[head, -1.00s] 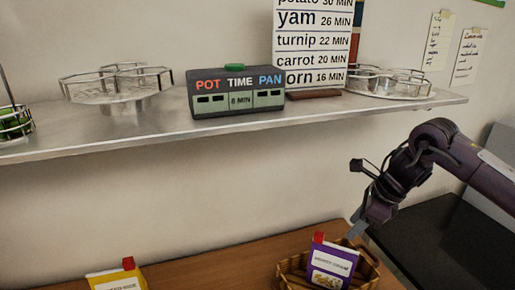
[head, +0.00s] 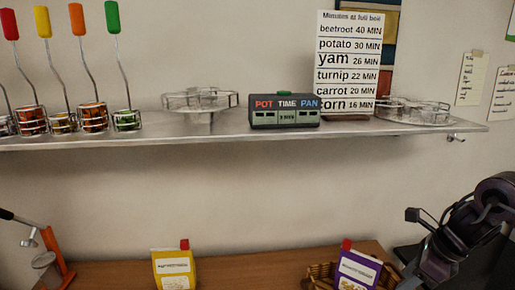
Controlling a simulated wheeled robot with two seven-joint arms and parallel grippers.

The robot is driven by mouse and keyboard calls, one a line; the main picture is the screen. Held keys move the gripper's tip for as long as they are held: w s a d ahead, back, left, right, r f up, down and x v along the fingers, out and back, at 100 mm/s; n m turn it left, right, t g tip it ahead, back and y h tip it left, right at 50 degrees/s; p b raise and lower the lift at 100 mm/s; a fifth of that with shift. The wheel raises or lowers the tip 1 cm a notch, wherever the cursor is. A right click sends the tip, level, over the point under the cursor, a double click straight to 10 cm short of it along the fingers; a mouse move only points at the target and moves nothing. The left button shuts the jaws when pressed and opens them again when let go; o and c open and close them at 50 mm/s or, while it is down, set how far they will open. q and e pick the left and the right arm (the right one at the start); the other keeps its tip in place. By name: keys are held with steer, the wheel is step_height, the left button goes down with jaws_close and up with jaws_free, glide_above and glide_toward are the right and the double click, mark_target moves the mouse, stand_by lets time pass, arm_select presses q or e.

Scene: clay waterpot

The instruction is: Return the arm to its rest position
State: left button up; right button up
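My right arm comes in from the lower right, with its dark purple links folded close together. The wrist end of my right gripper (head: 436,268) is at the bottom right, just right of a wicker basket. Its fingertips are cut off or too dark to make out, so I cannot tell if it is open or holds anything. My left arm and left gripper are not in view.
The wicker basket (head: 318,270) holds a purple box (head: 357,270) with a red cap. A yellow box (head: 174,268) stands on the wooden counter (head: 235,270). An orange lever device (head: 55,258) is at left. The metal shelf (head: 240,133) carries a timer (head: 285,111), racks and colour-handled baskets.

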steer(key=w+a+f+m+t+y, duration=0.1)
steer(key=a+f+m, duration=0.25)
steer(key=a, duration=0.75)
steer(key=w+a+f+m+t+y, duration=0.15)
steer(key=a+f, duration=0.35)
steer(key=a, duration=0.6)
steer(key=s+a+r+m+t, duration=0.1)
steer(key=s+a+m+t, duration=0.3)
steer(key=a+m, duration=0.7)
steer(key=s+d+f+m+g+h, duration=0.3)
steer(key=s+d+f+m, duration=0.2)
steer(key=s+d+m, duration=0.65)
steer(key=s+d+f+m+g+h, duration=0.35)
steer(key=s+d+m, duration=0.25)
steer(key=m, duration=1.1)
step_height(320, 180, down, 34)
steer(key=s+g+b, duration=0.1)
steer(key=s+b, duration=0.1)
steer(key=s, duration=0.1)
arm_select(q)
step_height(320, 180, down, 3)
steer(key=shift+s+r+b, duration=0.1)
steer(key=shift+b, duration=0.25)
arm_select(e)
steer(key=s+d+f+n+g, duration=0.1)
steer(key=s+d+f, duration=0.2)
steer(key=s+f, duration=1.3)
steer(key=shift+s+f+y, duration=0.15)
steer(key=shift+s+y, duration=0.15)
steer(key=shift+s, duration=0.8)
